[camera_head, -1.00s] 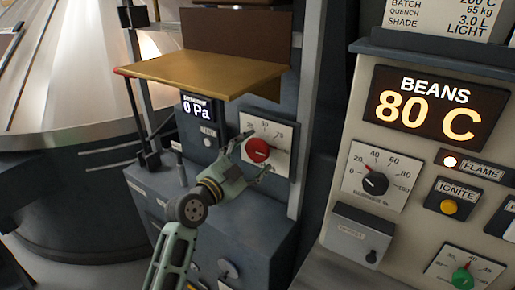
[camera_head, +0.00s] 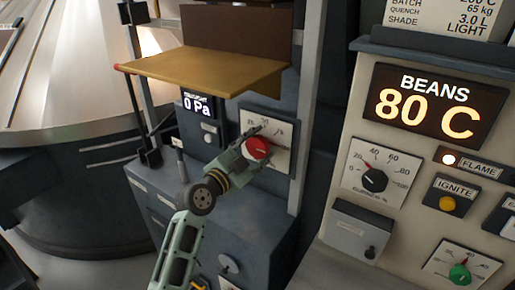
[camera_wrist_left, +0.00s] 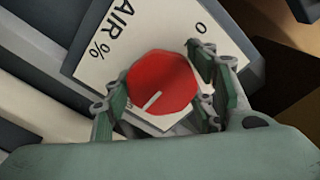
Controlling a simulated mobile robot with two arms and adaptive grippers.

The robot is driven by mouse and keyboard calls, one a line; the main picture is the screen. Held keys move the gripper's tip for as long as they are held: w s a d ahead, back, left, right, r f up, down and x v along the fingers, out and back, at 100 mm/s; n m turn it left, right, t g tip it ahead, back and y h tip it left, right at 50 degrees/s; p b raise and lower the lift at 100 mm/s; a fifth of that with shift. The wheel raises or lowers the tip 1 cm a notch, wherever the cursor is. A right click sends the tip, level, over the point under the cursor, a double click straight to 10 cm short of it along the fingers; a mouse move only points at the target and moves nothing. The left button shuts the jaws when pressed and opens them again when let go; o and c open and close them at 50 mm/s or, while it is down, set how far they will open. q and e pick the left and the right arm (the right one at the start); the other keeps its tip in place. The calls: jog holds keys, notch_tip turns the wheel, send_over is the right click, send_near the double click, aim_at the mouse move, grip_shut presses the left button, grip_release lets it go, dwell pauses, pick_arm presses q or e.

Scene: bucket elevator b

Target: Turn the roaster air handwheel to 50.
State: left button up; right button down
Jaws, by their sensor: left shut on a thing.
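The roaster air handwheel is a red knob (camera_head: 257,148) on a white dial plate (camera_head: 279,131) on the grey cabinet front. In the left wrist view the red knob (camera_wrist_left: 162,82) shows a pale pointer line toward the lower left, and the plate (camera_wrist_left: 98,62) reads "AIR %" and "0". My left gripper (camera_head: 256,146) is at the dial, shut on the red knob. In the left wrist view its fingers (camera_wrist_left: 160,90) lie on both sides of the knob. The gripper covers part of the scale, so the exact setting cannot be read. My right gripper is in no view.
A tan shelf (camera_head: 200,72) juts out above the dial. A display (camera_head: 200,105) reading "0 Pa" is left of it. A grey post (camera_head: 303,110) stands just right of the dial. Further right is a panel with a "BEANS 80 C" display (camera_head: 437,108) and a black burner knob (camera_head: 375,180).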

pick_arm(q)
jog(key=shift+f, duration=0.15)
jog(key=shift+c, duration=0.9)
jog(key=shift+d+n, duration=0.1)
jog(key=shift+n, duration=0.2)
jog(key=n, duration=0.2)
jog(key=shift+s+n+b, duration=0.1)
jog(key=shift+n+b, duration=0.2)
jog(key=shift+b, duration=0.05)
jog(key=n, duration=0.4)
jog(key=shift+n, duration=0.3)
jog(key=n+p, duration=0.1)
jog(key=n, duration=0.3)
jog(key=shift+d+n, duration=0.1)
jog(key=shift+n, duration=0.2)
jog(key=n+p, duration=0.1)
jog(key=n, duration=0.4)
jog(key=shift+r+p, duration=0.2)
jog(key=shift+p, duration=0.15)
